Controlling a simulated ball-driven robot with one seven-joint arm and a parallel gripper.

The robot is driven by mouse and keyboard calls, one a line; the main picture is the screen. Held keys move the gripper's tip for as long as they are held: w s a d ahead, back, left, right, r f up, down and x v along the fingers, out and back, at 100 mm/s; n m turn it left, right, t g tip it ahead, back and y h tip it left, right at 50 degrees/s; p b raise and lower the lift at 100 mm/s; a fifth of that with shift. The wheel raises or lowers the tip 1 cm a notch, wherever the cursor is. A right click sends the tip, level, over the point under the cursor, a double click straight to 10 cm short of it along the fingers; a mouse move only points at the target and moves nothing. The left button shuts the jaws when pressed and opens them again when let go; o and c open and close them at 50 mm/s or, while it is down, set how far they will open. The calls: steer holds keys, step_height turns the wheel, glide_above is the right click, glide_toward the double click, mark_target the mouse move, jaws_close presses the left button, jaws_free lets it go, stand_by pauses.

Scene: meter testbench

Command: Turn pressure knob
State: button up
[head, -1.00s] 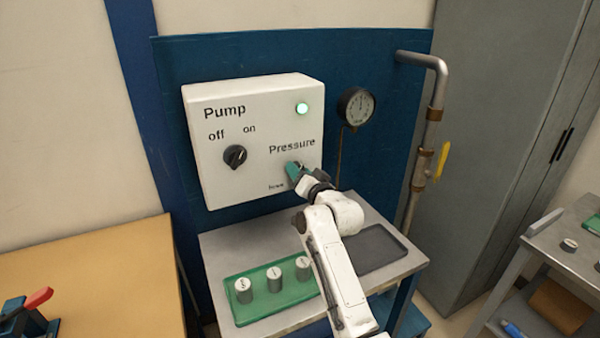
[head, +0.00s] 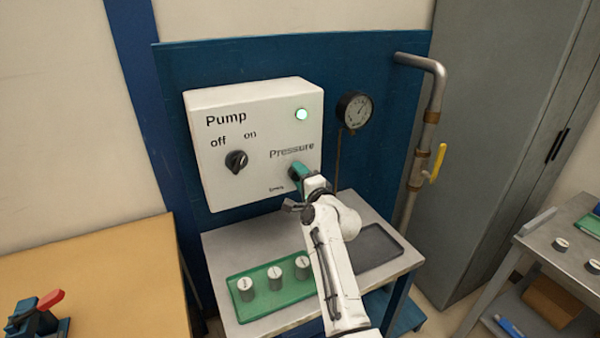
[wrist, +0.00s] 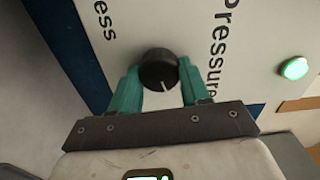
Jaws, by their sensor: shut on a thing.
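The black round pressure knob (wrist: 158,72) sits on the white pump box (head: 222,180) below the word "Pressure". In the wrist view its white pointer line faces down toward my palm. My gripper (head: 296,172) has its teal fingers on either side of the knob, shut on it; the fingers also show in the wrist view (wrist: 158,84).
The pump switch (head: 236,161) is left of the knob, and a green lamp (head: 302,114) is lit above. A steel table (head: 222,244) below holds a green tray (head: 240,305) with several grey cylinders and a dark tray (head: 375,250). A pipe with a yellow valve handle (head: 438,162) stands right.

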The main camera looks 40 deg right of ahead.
steer(key=shift+m+p, duration=0.45)
steer(key=shift+m, duration=0.55)
steer(key=o, duration=1.1)
steer(key=shift+c, duration=0.2)
steer(key=shift+s, duration=0.1)
steer(key=v, duration=1)
steer(key=shift+s, duration=0.3)
